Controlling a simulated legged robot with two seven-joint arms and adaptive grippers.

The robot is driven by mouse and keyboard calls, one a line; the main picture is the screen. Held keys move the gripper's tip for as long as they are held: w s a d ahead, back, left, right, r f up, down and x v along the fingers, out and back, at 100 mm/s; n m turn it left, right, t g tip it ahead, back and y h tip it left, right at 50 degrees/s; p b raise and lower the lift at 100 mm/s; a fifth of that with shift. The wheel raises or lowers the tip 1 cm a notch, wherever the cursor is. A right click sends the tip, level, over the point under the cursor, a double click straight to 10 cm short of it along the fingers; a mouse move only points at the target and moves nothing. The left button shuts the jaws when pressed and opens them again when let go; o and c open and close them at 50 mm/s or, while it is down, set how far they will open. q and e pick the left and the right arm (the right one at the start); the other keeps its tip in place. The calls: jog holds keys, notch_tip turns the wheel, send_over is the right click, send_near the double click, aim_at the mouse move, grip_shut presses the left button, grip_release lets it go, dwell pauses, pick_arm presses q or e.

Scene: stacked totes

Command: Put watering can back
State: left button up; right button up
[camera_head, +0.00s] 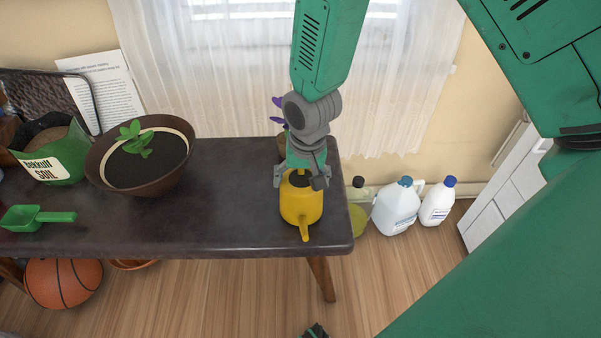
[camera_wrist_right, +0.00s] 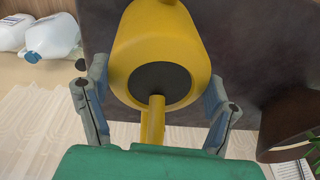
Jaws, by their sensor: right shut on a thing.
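The yellow watering can (camera_head: 302,207) is at the right end of the dark table (camera_head: 225,200), its spout pointing toward the near edge. My right gripper (camera_head: 298,181) comes down from above and is shut on the can's upper part. In the right wrist view the can (camera_wrist_right: 155,45) sits between the two fingers of the gripper (camera_wrist_right: 157,88), with its dark round opening and yellow handle facing the palm. I cannot tell whether the can's base touches the table.
A brown plant pot (camera_head: 110,178), a soil bag (camera_head: 50,150) and a green scoop (camera_head: 35,217) are on the table's left. White jugs (camera_head: 396,208) stand on the floor to its right. A basketball (camera_head: 63,283) is below. The table's middle front is clear.

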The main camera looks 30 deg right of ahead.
jog(key=shift+w+d+f, duration=0.1)
jog(key=shift+d+f, duration=0.1)
jog(key=shift+f, duration=0.15)
jog(key=shift+d, duration=0.2)
jog(key=o, duration=1.7)
jog(key=shift+c, duration=0.2)
pick_arm(q)
jog(key=shift+d, duration=0.2)
pick_arm(e)
jog(key=shift+a, duration=0.15)
jog(key=shift+a+r, duration=0.1)
jog(key=shift+r, duration=0.2)
jog(key=r+p, duration=0.1)
jog(key=r, duration=0.2)
jog(key=s+r+p, duration=0.1)
jog(key=r+p, duration=0.1)
jog(key=r, duration=0.2)
jog(key=r+p, duration=0.2)
jog(key=r, duration=0.1)
jog(key=shift+s+r, duration=0.2)
jog(key=shift+s, duration=0.05)
pick_arm(q)
notch_tip(320, 180, up, 6)
jog(key=shift+f+p, duration=0.2)
jog(key=shift+p, duration=0.15)
pick_arm(e)
jog(key=shift+s+r, duration=0.1)
jog(key=shift+r, duration=0.45)
